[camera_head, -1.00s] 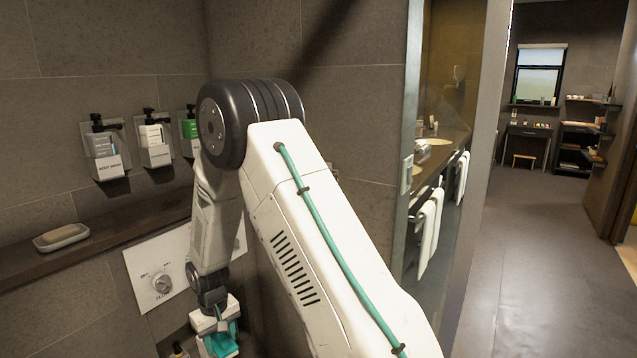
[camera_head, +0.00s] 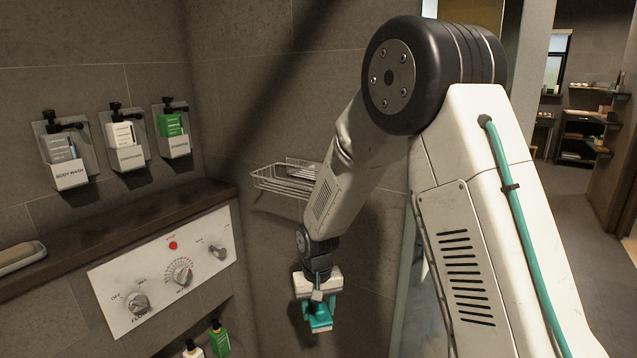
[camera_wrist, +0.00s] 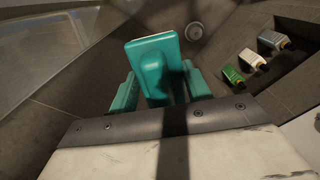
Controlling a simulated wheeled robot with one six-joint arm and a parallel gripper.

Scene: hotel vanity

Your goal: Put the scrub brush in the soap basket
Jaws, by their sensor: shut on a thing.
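A teal scrub brush (camera_wrist: 155,52) sits between the two teal fingers of my gripper (camera_wrist: 160,88) in the wrist view. My gripper is shut on it. In the head view my gripper (camera_head: 317,308) hangs down from my arm, and the brush (camera_head: 321,325) shows small at its lower end. The soap basket (camera_head: 272,183) is a wire shelf on the wall near the corner, above and to the left of my gripper in the picture. My arm hides its right part. The basket is not seen in the wrist view.
Three dispensers hang on the left wall, one labelled body wash (camera_head: 67,160). Below them are a dark ledge (camera_head: 120,225) with a soap dish (camera_head: 20,257) and a shower control panel (camera_head: 165,275).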

